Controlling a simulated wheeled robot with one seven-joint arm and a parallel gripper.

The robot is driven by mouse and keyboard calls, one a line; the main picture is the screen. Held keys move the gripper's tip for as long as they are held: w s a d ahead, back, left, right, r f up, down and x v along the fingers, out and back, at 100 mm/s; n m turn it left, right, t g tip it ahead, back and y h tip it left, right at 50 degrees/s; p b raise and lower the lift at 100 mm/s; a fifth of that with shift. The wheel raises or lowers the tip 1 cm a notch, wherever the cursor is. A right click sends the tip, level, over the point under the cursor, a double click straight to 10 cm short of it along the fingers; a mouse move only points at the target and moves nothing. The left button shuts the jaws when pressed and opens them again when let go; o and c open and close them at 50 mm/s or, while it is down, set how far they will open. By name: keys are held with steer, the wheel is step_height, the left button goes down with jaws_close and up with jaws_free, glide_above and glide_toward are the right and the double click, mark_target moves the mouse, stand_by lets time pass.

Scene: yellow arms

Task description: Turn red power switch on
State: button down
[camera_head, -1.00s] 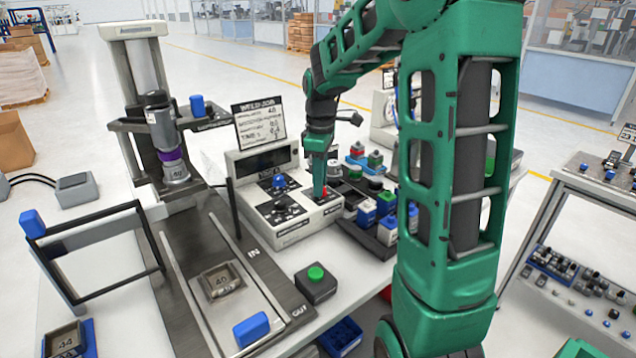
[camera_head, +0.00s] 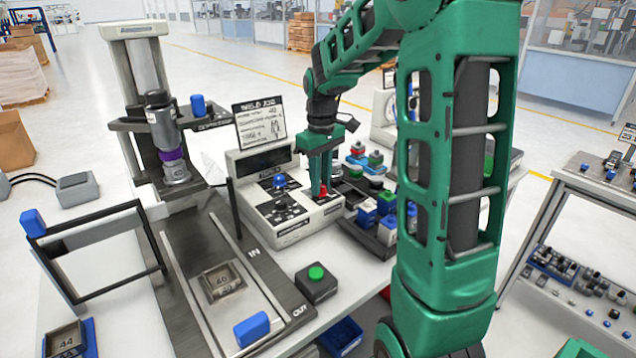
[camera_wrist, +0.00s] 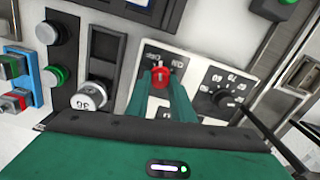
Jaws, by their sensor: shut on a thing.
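The red power switch (camera_head: 323,191) is a small red knob on the right front of the grey control box (camera_head: 296,231). In the wrist view the red switch (camera_wrist: 158,73) sits on a dark plate with small white markings on both sides of it. My gripper (camera_head: 322,188) reaches down from above onto the switch. Its two green fingers show in the wrist view, one on each side of the red knob, shut on it (camera_wrist: 158,86). The fingers hide part of the knob's sides, and its exact pointing direction is hard to read.
A blue knob (camera_head: 279,181) and black dials share the panel, and a numbered dial (camera_wrist: 229,94) is close beside my fingers. A display and a white sign (camera_head: 260,122) stand behind. Several coloured buttons crowd the right. A green button box (camera_head: 316,281) stands in front.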

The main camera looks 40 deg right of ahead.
steer(key=m, duration=0.6)
steer(key=shift+d, duration=0.1)
steer(key=m, duration=0.6)
stand_by(0.4)
steer(key=shift+w, duration=0.1)
steer(key=c, duration=1.5)
jaws_free()
steer(key=shift+c, duration=0.2)
steer(key=shift+r, duration=0.1)
step_height(320, 180, up, 11)
steer(key=shift+f, duration=0.2)
